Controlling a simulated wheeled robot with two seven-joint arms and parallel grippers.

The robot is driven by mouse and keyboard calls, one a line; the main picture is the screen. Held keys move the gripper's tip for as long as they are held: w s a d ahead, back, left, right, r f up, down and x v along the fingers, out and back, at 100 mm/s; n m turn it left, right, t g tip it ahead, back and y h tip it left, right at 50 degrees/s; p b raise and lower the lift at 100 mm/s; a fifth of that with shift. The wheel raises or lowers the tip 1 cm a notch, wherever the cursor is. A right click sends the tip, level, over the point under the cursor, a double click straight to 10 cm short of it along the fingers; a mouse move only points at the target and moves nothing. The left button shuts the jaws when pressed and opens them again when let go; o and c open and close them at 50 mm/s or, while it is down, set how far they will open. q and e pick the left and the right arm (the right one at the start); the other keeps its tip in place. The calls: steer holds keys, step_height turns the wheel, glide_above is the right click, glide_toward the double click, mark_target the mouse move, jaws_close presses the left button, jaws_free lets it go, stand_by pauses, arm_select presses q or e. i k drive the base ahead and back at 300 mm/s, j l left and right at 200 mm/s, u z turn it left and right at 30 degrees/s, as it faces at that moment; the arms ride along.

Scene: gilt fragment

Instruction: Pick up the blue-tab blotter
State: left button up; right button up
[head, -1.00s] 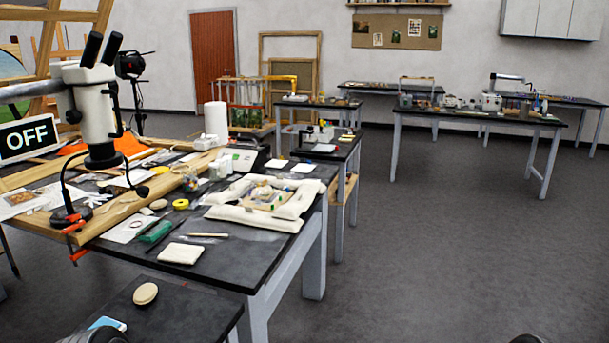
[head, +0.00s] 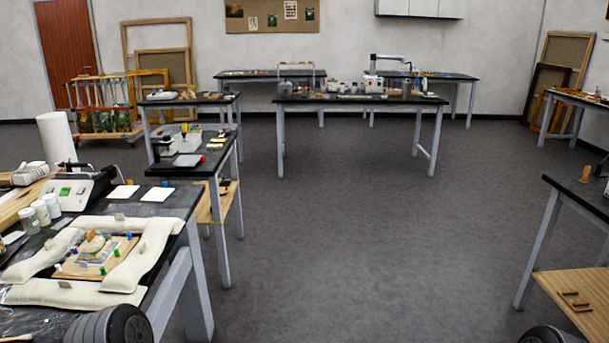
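Nearer, pale padded cushions (head: 60,292) surround a board (head: 70,268) bearing a fragment (head: 96,248) and small coloured pieces, some blue or purple, too small to identify. Neither gripper is in view. Dark rounded parts of mine show at the bottom edge.
A white roll (head: 57,138), white jars (head: 41,212) and a device with a green screen (head: 75,190) stand on the left worktable. Dark-topped benches stand behind (head: 360,99) and at right (head: 582,190). The grey floor (head: 330,240) between them is open.

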mark_target(156, 194)
steer(key=i+l, duration=0.1)
steer(key=i, duration=1.05)
steer(key=i+u, duration=0.15)
steer(key=i, duration=1)
steer(key=i+l+u, duration=0.2)
steer(key=i+u, duration=0.2)
steer(key=i+l+u, duration=0.4)
steer(key=i, duration=0.2)
steer(key=i+l+u, duration=0.35)
steer(key=i+l, duration=0.05)
